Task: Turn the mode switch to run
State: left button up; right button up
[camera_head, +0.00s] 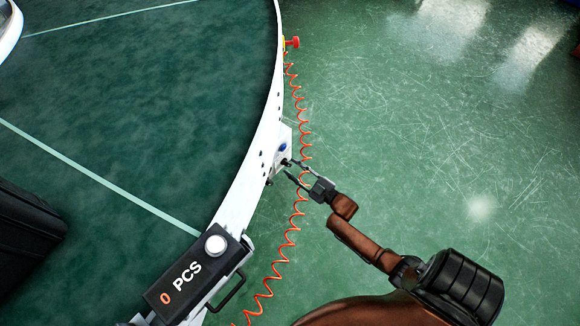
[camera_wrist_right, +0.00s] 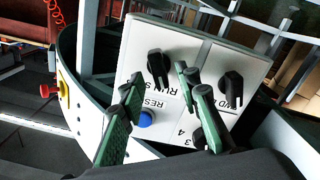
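The white control panel (camera_head: 286,132) is fixed to the outer side of the curved conveyor; its face fills the middle of the right wrist view (camera_wrist_right: 190,45). A black knob, the mode switch (camera_wrist_right: 158,66), stands at its upper left, with "RUN" partly readable below. My right gripper (camera_head: 287,167) is at the panel, fingers apart and empty. In the wrist view its green-padded fingers (camera_wrist_right: 158,78) lie either side of the knob's lower part; contact cannot be told. My left gripper is out of view.
The panel also has a blue button (camera_wrist_right: 145,119), a second knob (camera_wrist_right: 232,88) and a third (camera_wrist_right: 199,138), partly hidden by a finger. A red emergency button (camera_head: 292,42) and a coiled red cable (camera_head: 296,215) are beside the conveyor. A PCS counter box (camera_head: 185,283) is nearer me.

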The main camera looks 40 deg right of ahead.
jog(key=s, duration=1)
jog(key=shift+d, duration=0.4)
